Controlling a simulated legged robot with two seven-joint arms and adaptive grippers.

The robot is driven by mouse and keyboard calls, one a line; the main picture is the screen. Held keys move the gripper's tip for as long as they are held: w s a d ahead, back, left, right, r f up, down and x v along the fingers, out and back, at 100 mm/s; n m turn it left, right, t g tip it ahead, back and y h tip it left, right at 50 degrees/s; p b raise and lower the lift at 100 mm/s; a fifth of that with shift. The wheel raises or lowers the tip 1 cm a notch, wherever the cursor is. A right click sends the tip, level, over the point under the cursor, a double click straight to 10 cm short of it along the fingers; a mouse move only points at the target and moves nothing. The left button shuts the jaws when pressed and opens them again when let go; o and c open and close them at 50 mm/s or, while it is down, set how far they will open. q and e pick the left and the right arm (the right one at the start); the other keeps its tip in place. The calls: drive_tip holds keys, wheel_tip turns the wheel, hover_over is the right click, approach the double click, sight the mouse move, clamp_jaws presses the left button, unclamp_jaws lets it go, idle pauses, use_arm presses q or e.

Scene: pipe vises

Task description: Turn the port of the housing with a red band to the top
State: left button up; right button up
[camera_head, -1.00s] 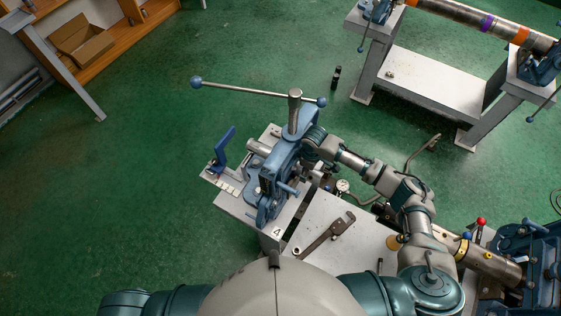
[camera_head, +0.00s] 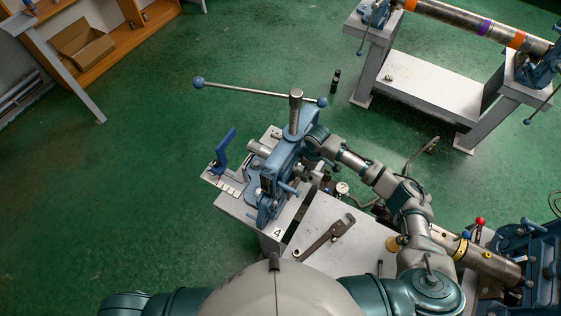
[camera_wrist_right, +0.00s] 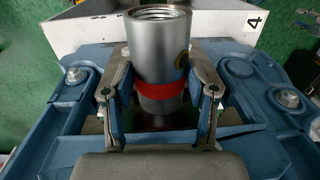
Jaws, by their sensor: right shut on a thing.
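The housing (camera_wrist_right: 158,48) is a grey metal cylinder with a red band (camera_wrist_right: 162,91) around it and a threaded open end, seen in the right wrist view. A small brass-coloured round port (camera_wrist_right: 182,60) shows on its right side in that view. My right gripper (camera_wrist_right: 160,84) has a finger on each side of the housing at the red band and is shut on it. The blue vise (camera_head: 278,175) stands around the housing. In the head view a grey cylinder end (camera_head: 258,148) sticks out left of the vise, and my right gripper is hidden. My left gripper is out of view.
The vise has a long handle bar (camera_head: 255,91) across its top. A second bench (camera_head: 440,88) at the upper right carries a banded pipe (camera_head: 460,18). A blue machine (camera_head: 535,245) stands at the lower right.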

drive_tip(key=shift+s+d+f+g+y, duration=0.15)
drive_tip(key=shift+d+f+g, duration=0.05)
drive_tip(key=shift+f+g, duration=0.2)
drive_tip(key=shift+s+d+f+g+y, duration=0.1)
drive_tip(key=shift+d+f+g+y, duration=0.1)
drive_tip(key=shift+f+g, duration=0.15)
clamp_jaws()
drive_tip(key=shift+w+d+f+g+y, duration=0.1)
drive_tip(key=shift+w+g+y, duration=0.15)
drive_tip(key=shift+g+y, duration=0.25)
drive_tip(key=shift+w+g+y+b, duration=0.15)
drive_tip(key=shift+g+y+b, duration=0.2)
drive_tip(key=shift+g+b, duration=0.45)
drive_tip(key=shift+w+g+y+b, duration=0.2)
drive_tip(key=shift+g+y+b, duration=0.3)
drive_tip(key=shift+b, duration=0.75)
drive_tip(key=shift+r+b, duration=0.25)
drive_tip(key=shift+b, duration=0.05)
